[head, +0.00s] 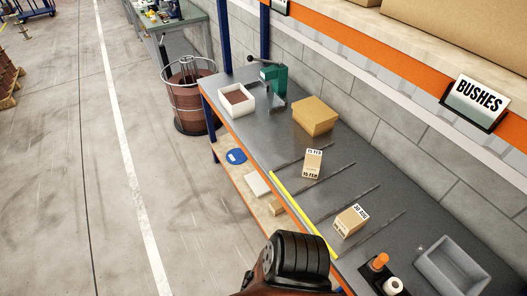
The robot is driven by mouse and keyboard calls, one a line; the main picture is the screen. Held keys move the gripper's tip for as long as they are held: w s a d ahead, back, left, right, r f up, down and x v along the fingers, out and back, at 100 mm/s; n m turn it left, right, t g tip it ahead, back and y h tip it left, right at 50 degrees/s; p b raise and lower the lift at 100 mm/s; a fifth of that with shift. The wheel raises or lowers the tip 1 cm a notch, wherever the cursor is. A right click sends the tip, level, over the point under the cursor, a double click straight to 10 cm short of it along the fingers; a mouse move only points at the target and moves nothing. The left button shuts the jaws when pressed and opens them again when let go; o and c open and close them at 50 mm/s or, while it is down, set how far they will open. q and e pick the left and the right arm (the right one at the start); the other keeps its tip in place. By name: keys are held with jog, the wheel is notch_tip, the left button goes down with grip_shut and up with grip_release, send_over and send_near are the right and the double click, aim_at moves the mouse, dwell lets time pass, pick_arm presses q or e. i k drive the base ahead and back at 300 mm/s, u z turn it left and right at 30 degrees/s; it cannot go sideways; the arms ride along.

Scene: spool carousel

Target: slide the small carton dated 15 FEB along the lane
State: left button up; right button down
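The small carton dated 15 FEB (313,164) is tan with white printed labels on its top and front. It stands on the grey bench (262,140) in a lane between two thin dark rails (328,185), a little back from the yellow strip (303,213) at the bench's front edge. A second tan carton (350,221) stands in a nearer lane; its label seems to read 30 AUG. Neither gripper is in view. A dark ribbed part of my own arm shows at the bottom middle, apart from both cartons.
A larger tan box (314,116), a green press (273,80) and a white bin (236,100) stand toward the bench's far end. A grey tray (453,268) and an orange-topped item (380,262) are at the near end. The BUSHES shelf sign (477,98) hangs above the right side.

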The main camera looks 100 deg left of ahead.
aim_at(312, 161)
jog(key=u, duration=3.3)
jog(key=i, duration=0.25)
jog(key=u, duration=0.1)
